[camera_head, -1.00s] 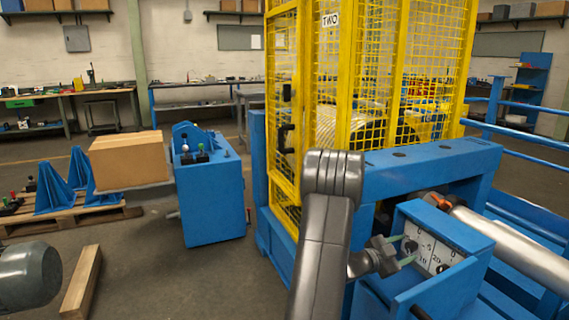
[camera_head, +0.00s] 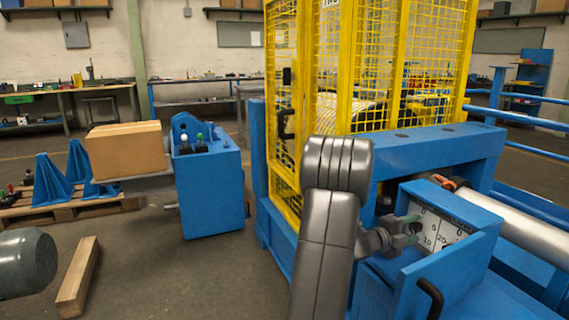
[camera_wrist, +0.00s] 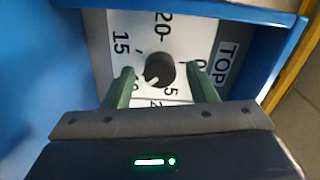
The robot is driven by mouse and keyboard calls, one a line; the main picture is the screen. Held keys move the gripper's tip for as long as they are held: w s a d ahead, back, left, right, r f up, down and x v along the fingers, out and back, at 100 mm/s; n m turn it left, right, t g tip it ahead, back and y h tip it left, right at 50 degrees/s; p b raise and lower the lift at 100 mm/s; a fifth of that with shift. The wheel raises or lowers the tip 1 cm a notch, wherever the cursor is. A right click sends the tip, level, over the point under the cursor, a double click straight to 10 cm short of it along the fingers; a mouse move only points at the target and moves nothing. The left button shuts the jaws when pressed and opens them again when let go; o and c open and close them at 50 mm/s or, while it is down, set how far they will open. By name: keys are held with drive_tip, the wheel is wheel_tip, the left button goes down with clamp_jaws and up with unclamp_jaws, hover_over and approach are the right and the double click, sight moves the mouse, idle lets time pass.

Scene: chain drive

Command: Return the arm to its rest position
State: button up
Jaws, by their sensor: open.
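My gripper (camera_head: 416,229) is open in front of a white dial panel (camera_head: 436,226) in a blue housing. In the wrist view, my two green fingers (camera_wrist: 161,78) stand wide apart, one on each side of a round black knob (camera_wrist: 160,73). Gaps show between the knob and both fingers, and nothing is held. The panel carries printed numbers and the word TOP. The knob's pointer is toward the lower left in that view. My arm (camera_head: 325,240) reaches up from the bottom edge, bends at the top and extends down to the right.
A yellow mesh cage (camera_head: 345,80) stands behind the arm. A blue frame beam (camera_head: 425,155) and a silver cylinder (camera_head: 500,220) lie close to the gripper. A black handle (camera_head: 431,296) is below it. Open floor (camera_head: 150,265) lies to the left.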

drive_tip(key=m+b, duration=0.1)
drive_tip(key=m, duration=0.2)
drive_tip(key=m+b, duration=0.2)
drive_tip(key=shift+f+m, duration=0.2)
drive_tip(key=shift+m, duration=0.2)
drive_tip(key=m+b, duration=0.2)
drive_tip(key=m, duration=0.2)
drive_tip(key=shift+m, duration=0.3)
drive_tip(key=shift+w+a, duration=0.1)
drive_tip(key=shift+a, duration=0.1)
